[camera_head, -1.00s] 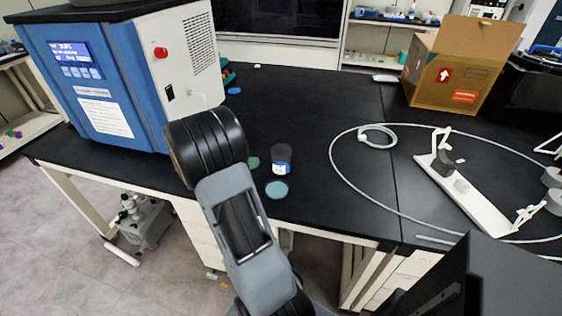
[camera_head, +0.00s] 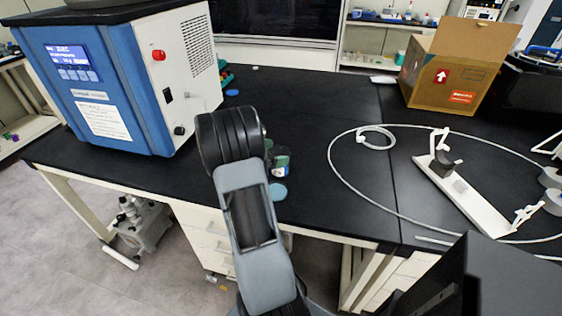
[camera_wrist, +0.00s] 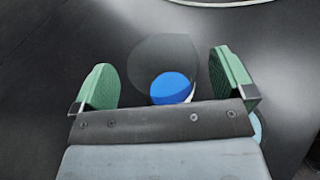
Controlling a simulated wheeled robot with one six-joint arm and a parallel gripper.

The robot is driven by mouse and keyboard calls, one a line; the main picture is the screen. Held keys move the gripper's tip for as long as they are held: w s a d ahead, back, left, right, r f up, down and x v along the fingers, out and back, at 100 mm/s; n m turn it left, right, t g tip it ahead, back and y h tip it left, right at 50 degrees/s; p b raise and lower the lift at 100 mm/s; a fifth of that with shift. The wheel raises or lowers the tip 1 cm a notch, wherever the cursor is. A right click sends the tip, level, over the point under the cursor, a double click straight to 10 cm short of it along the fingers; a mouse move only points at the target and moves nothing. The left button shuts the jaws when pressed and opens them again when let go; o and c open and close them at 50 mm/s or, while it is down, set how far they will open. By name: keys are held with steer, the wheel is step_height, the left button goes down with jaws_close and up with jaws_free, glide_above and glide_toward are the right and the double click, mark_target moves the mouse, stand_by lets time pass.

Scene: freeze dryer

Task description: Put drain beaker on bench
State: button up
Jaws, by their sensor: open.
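The drain beaker (camera_head: 281,172) is a small clear, dark-looking cup with a white label. It appears to stand upright on the black bench (camera_head: 320,115), partly hidden behind my arm in the head view. In the wrist view the beaker (camera_wrist: 150,52) shows as a see-through round shape with a blue patch at its lower part. My gripper (camera_wrist: 163,62) is open, with one green finger on each side of the beaker. I cannot tell whether either finger touches it. In the head view my wrist hides most of the gripper.
A blue disc (camera_head: 278,191) lies on the bench just in front of the beaker. The blue and white freeze dryer (camera_head: 115,85) stands at the left. A looped hose (camera_head: 333,165), a white stand (camera_head: 465,195) and an open cardboard box (camera_head: 450,75) are at the right.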

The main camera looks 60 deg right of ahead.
steer(key=shift+x, duration=1.05)
steer(key=shift+c, duration=0.4)
steer(key=c, duration=1.3)
steer(key=shift+r, duration=0.8)
steer(key=s+a+r, duration=0.5)
steer(key=a+r, duration=0.2)
steer(key=s+a+r, duration=0.3)
steer(key=r, duration=0.1)
steer(key=shift+s+a+r+p, duration=0.2)
steer(key=shift+s+a+p, duration=0.1)
steer(key=shift+a+p, duration=0.1)
